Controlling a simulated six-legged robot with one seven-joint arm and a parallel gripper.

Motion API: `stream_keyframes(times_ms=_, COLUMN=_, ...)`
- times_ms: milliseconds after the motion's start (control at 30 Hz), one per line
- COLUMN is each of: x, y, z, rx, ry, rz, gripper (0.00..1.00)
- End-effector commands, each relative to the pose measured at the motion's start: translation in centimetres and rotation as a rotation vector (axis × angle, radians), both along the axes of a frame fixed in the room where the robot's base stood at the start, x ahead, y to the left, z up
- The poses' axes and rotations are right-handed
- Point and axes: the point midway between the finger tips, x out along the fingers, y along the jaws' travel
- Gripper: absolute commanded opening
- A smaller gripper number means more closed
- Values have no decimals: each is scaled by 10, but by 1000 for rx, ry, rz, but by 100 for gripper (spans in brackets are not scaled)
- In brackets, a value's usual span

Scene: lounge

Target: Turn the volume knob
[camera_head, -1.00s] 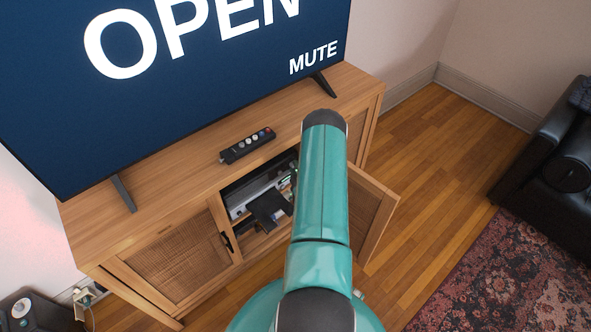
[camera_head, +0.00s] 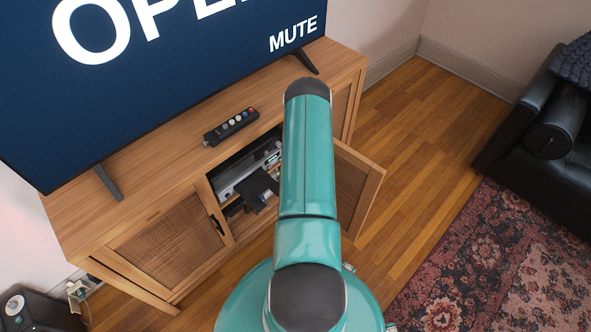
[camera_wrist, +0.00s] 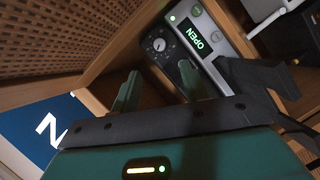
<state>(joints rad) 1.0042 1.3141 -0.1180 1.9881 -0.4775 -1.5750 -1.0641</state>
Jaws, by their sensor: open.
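A dark round knob (camera_wrist: 158,44) with a pale marked scale around it shows in the wrist view, on a black panel inside the open cabinet. A silver device (camera_wrist: 214,35) with a lit display reading OPEN is right beside it. My gripper (camera_wrist: 157,72) is open, its two green fingers apart and below the knob in the picture, with nothing visible between them. Whether a finger touches the panel cannot be told. In the head view the silver device (camera_head: 238,178) shows in the cabinet opening, but the knob cannot be made out.
The wooden cabinet (camera_head: 160,195) bears a large TV (camera_head: 150,90) showing MUTE and a dark remote (camera_head: 232,127). The cabinet's right door (camera_head: 352,195) stands open. Wood floor (camera_head: 425,130) is free to the right, before a rug (camera_head: 470,255) and black sofa (camera_head: 545,125).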

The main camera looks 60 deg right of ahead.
Motion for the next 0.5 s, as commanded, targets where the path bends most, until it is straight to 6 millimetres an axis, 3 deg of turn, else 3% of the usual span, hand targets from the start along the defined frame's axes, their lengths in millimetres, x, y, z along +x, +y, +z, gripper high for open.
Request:
stream_keyframes(times_ms=200, x=-24, y=15, z=6, rx=-1, ry=0, rz=-1, gripper=45)
stream_keyframes(times_ms=500, x=-27, y=17, z=7, rx=-1, ry=-1, rz=0, gripper=45)
